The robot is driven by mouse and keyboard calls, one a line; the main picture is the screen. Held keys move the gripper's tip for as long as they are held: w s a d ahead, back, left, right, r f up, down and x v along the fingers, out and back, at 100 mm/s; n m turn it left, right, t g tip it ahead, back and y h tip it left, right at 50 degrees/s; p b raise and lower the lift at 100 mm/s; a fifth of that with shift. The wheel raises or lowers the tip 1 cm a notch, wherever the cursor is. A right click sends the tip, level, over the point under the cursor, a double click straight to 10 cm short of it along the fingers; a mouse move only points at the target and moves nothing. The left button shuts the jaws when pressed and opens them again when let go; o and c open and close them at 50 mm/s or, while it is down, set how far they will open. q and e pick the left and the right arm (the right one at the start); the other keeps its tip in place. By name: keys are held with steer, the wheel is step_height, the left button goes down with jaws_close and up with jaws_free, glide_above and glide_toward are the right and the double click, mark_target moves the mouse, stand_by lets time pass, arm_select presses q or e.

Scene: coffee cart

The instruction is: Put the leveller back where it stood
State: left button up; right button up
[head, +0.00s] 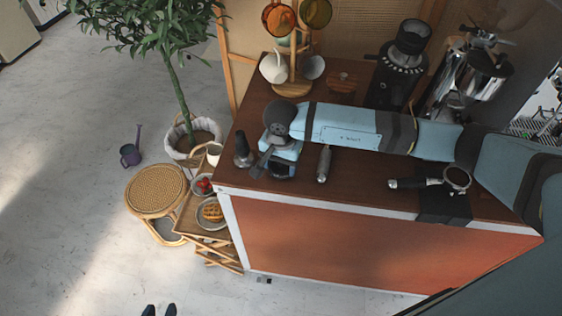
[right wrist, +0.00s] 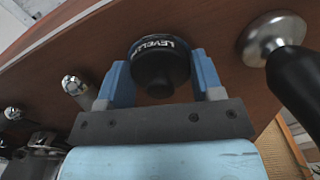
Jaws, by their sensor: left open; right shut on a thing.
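The leveller (right wrist: 160,72), a dark round tool with white lettering around its rim, is between the two blue fingers of my right gripper (right wrist: 162,80) in the right wrist view. The right gripper is shut on it. In the head view my right gripper (head: 275,168) is low over the left end of the wooden counter (head: 226,172), and the leveller is mostly hidden there. I cannot tell whether it touches the wood. My left gripper (head: 159,310) shows only its two dark fingertips at the bottom edge, apart and empty, over the floor.
A tamper (head: 243,152) stands close left of the right gripper; it also shows in the right wrist view (right wrist: 285,60). A metal-ended handled tool (head: 324,163) lies to the right. A portafilter (head: 455,180), grinder (head: 400,65) and mug tree (head: 292,85) are further off.

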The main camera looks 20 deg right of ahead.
steer(key=shift+f, duration=0.1)
steer(key=o, duration=1)
steer(key=shift+r, duration=0.25)
step_height(320, 180, up, 12)
steer(key=shift+f+b, duration=0.1)
steer(key=shift+b, duration=0.85)
